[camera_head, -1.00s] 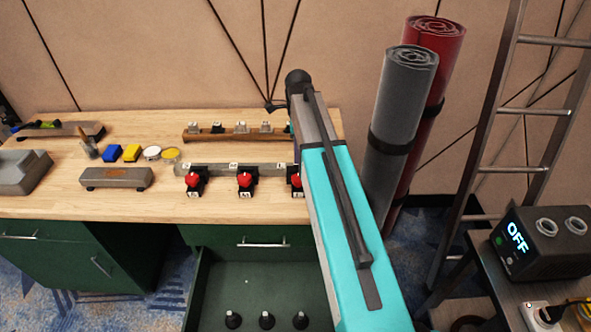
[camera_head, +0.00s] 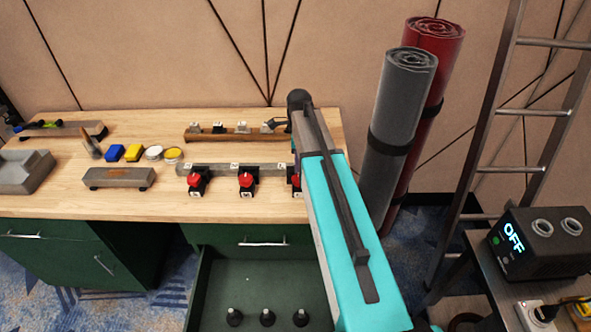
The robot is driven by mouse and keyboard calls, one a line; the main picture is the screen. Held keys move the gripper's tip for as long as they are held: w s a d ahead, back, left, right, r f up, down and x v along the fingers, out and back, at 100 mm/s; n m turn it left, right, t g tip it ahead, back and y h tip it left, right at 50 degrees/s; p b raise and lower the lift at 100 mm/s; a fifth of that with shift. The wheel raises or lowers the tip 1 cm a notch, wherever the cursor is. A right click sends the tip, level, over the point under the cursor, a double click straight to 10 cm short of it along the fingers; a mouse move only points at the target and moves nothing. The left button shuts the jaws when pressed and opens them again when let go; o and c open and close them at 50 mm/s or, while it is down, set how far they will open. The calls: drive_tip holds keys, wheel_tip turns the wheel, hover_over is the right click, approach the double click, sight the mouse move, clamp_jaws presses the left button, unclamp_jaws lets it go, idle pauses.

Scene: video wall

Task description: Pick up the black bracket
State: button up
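A wooden rail (camera_head: 235,136) stands at the back of the workbench, carrying several small grey and dark pieces (camera_head: 218,128). In front of it is a grey rail (camera_head: 220,170) with white labels; black brackets with red knobs (camera_head: 246,185) stand along its front edge. The rightmost red-knobbed piece (camera_head: 296,181) is partly hidden by my arm. I cannot tell which piece is the task's black bracket.
An open green drawer (camera_head: 225,275) holds several black-knobbed pieces. Blocks, round tins and a grey box (camera_head: 118,178) lie on the left of the bench (camera_head: 60,205). Rolled mats (camera_head: 400,100) and a ladder (camera_head: 490,130) stand right of my arm. Bare bench lies along the front edge.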

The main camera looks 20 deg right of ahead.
idle(0.3)
clamp_jaws()
drive_tip(key=shift+r, duration=0.1)
drive_tip(key=shift+r+b, duration=1.25)
drive_tip(key=shift+r, duration=3.7)
drive_tip(key=shift+s, duration=0.15)
